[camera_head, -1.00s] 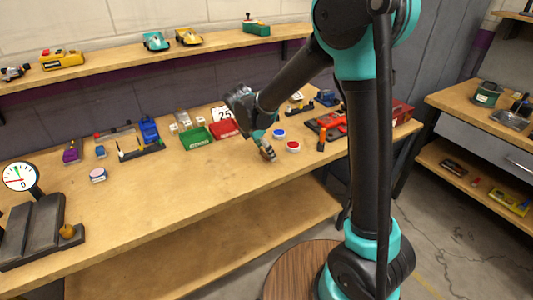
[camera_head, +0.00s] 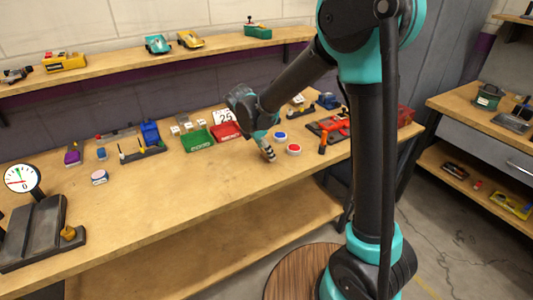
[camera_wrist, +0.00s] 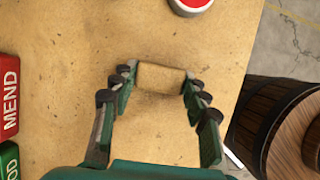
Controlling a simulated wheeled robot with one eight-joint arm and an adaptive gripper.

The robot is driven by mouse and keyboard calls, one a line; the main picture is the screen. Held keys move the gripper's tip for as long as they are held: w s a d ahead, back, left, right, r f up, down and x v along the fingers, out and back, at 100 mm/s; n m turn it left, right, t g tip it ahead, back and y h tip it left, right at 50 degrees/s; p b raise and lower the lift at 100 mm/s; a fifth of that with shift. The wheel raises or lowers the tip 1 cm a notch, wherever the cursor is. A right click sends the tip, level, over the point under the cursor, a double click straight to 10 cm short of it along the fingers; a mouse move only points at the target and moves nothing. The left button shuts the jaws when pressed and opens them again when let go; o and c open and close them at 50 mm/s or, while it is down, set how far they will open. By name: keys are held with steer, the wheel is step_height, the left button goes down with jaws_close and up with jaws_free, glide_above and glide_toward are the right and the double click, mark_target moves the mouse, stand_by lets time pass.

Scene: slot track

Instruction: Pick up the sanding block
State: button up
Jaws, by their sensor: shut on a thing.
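The sanding block is a small tan block (camera_wrist: 161,78) between the fingertips of my gripper in the wrist view. My gripper (camera_wrist: 158,85) is shut on it, with one finger at each end of the block. The block is close in colour to the bench top behind it, so its height above the bench is hard to tell. In the head view my gripper (camera_head: 269,154) points down near the front part of the bench; the block is too small to make out clearly there.
A red button (camera_head: 294,149) and a blue button (camera_head: 280,136) sit right of my gripper. A red tray (camera_head: 226,132) and a green tray (camera_head: 198,141) lie behind to the left.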

step_height(320, 180, up, 19)
steer(key=shift+r, duration=0.2)
